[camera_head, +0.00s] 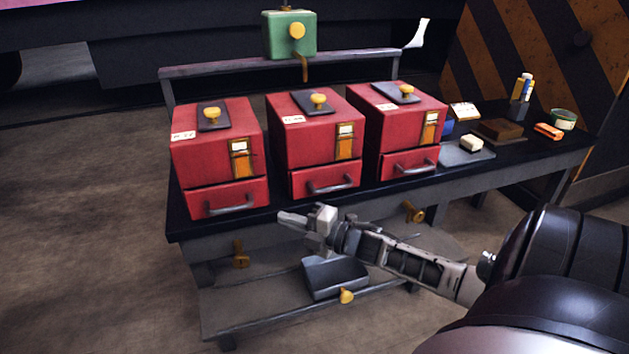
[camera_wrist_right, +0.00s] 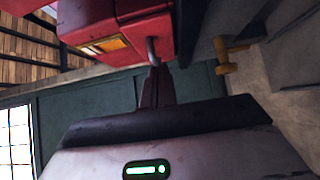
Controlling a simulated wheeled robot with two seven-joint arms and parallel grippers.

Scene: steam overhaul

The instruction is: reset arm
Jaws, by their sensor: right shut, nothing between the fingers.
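My right gripper (camera_head: 294,219) is in front of the bench, just before the drawer of the middle red box. Its fingers are shut and empty. In the right wrist view the shut fingers (camera_wrist_right: 155,88) point at a red box (camera_wrist_right: 125,25) with a drawer handle close to their tips; I cannot tell whether they touch it. My left gripper is not in view.
Three red boxes, left (camera_head: 217,150), middle (camera_head: 315,140) and right (camera_head: 405,130), stand on the dark bench (camera_head: 290,215), drawers shut. A green box (camera_head: 289,35) is above the back rail. A dark tray (camera_head: 335,278) sits below. Small items, including a brown block (camera_head: 500,128), lie at right.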

